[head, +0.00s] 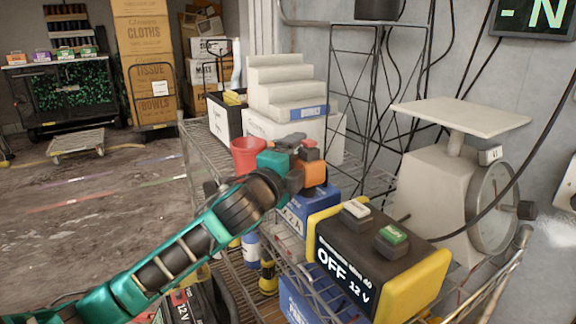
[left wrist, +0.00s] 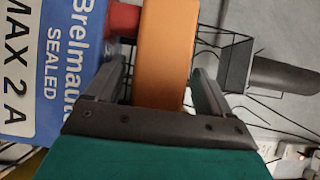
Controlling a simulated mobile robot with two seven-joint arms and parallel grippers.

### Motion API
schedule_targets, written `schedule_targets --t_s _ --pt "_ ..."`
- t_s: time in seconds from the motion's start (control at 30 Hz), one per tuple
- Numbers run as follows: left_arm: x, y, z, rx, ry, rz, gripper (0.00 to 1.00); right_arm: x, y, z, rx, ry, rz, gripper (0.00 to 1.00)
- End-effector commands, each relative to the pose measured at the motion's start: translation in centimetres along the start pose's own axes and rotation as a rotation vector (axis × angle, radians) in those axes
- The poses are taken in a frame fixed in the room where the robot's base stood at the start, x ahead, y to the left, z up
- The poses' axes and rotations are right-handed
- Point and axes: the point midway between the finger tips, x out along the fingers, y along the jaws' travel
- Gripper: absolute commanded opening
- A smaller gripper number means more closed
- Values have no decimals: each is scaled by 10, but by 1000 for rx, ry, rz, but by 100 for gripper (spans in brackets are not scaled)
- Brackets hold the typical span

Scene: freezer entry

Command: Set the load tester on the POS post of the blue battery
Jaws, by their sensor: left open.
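The blue battery (head: 312,208) stands on the wire shelf, partly hidden behind the yellow-and-black unit. Its blue labelled face (left wrist: 78,60) fills the left of the left wrist view. An orange block (head: 314,173), which looks like the load tester, is above the battery. In the left wrist view the orange block (left wrist: 163,55) lies between my left gripper's fingers (left wrist: 160,85). The fingers are open, with gaps beside the block. A red round part (left wrist: 124,19) is between the block and the battery; whether the block rests on a post is hidden. My right gripper is out of view.
A yellow-and-black unit (head: 345,262) reading OFF 12 V, with white and green switches, stands close in front. A red bucket (head: 247,154) and a stepped white stand (head: 284,90) are behind. A dial scale (head: 440,190) is at the right.

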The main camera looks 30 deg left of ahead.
Motion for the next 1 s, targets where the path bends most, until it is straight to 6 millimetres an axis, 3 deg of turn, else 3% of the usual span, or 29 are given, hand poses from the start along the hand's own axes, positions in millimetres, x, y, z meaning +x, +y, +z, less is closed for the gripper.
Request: schedule_targets --t_s 0.17,0.6,0.8,1.0 --pt "-19 3 0 1 1 6 85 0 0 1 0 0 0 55" --pt "-103 2 0 1 2 2 85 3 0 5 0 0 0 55" --pt "-122 0 0 1 0 -1 85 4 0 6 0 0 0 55" --pt "-128 -1 0 1 0 -2 85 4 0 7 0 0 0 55"
